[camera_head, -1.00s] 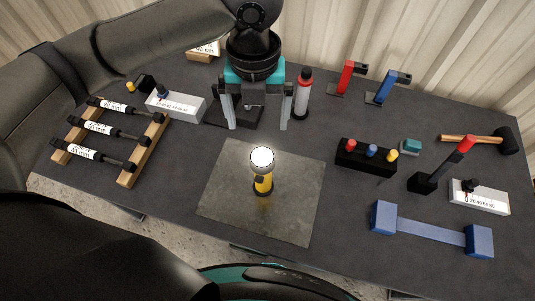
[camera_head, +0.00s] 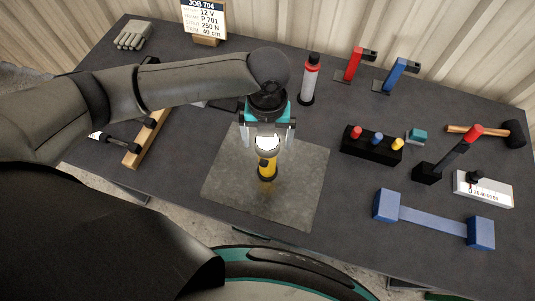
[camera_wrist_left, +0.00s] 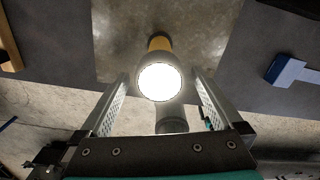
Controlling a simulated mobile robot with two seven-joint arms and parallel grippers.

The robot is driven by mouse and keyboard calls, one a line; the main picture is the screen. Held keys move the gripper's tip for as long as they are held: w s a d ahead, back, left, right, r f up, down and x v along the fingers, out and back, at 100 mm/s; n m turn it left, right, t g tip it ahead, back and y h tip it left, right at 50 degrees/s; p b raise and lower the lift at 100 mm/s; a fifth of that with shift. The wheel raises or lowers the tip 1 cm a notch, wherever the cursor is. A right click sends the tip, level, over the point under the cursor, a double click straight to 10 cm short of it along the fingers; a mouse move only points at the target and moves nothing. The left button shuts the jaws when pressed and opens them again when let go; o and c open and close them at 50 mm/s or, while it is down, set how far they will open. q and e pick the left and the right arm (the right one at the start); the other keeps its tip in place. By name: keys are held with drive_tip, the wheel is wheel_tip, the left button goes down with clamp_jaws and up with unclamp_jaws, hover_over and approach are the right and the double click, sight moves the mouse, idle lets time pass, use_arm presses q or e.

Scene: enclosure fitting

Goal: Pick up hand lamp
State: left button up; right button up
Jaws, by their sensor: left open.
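The hand lamp (camera_head: 267,166) stands upright on a grey square mat (camera_head: 305,200) in the middle of the table. It has a yellow body, a dark base and a lit white head. My left gripper (camera_head: 267,138) is open at the lamp's head, with one finger on each side. In the left wrist view the bright lamp head (camera_wrist_left: 160,82) shows between the two open fingers (camera_wrist_left: 160,100), with a gap on each side. Part of the yellow body shows behind the head. My right gripper is not in view.
A red-and-grey bottle (camera_head: 309,80) stands behind the mat. A black block with coloured knobs (camera_head: 371,148) and a blue bar-shaped part (camera_head: 432,219) lie to the right. A job sign (camera_head: 205,20) stands at the back. My left arm covers much of the rack at left.

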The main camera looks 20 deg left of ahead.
use_arm(q)
drive_tip(key=shift+f, duration=0.5)
clamp_jaws()
idle(0.5)
